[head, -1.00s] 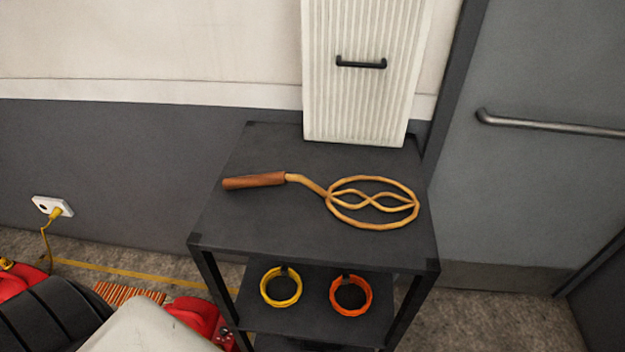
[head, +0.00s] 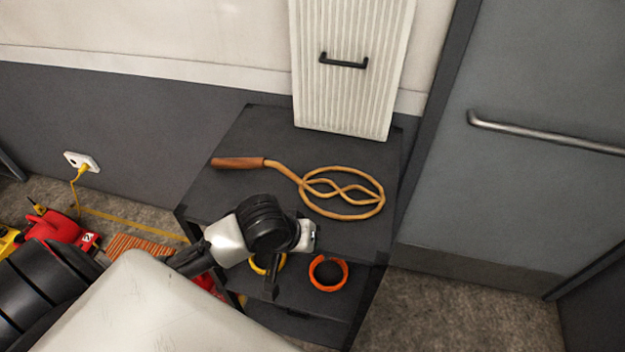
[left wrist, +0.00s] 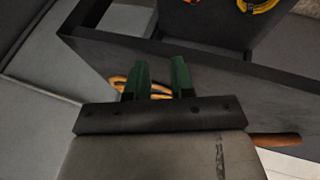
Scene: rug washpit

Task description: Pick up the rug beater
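The rug beater (head: 341,193) lies flat on the dark top of a stand. Its reddish-brown wooden handle (head: 238,163) points left and its looped tan head lies to the right. My left arm reaches in from the lower left, and its gripper hangs near the front edge of the top, on the near side of the beater and apart from it. In the left wrist view my left gripper (left wrist: 160,72) has its two green fingers apart with nothing held. Part of the beater's loop shows behind the fingers, and the handle end (left wrist: 276,139) shows at right. My right gripper is not in view.
The stand (head: 225,205) has a lower shelf with a yellow ring (head: 268,264) and an orange ring (head: 328,272). A ribbed white panel (head: 350,75) with a black handle stands at the back of the top. A grey door with a bar (head: 545,132) is at right.

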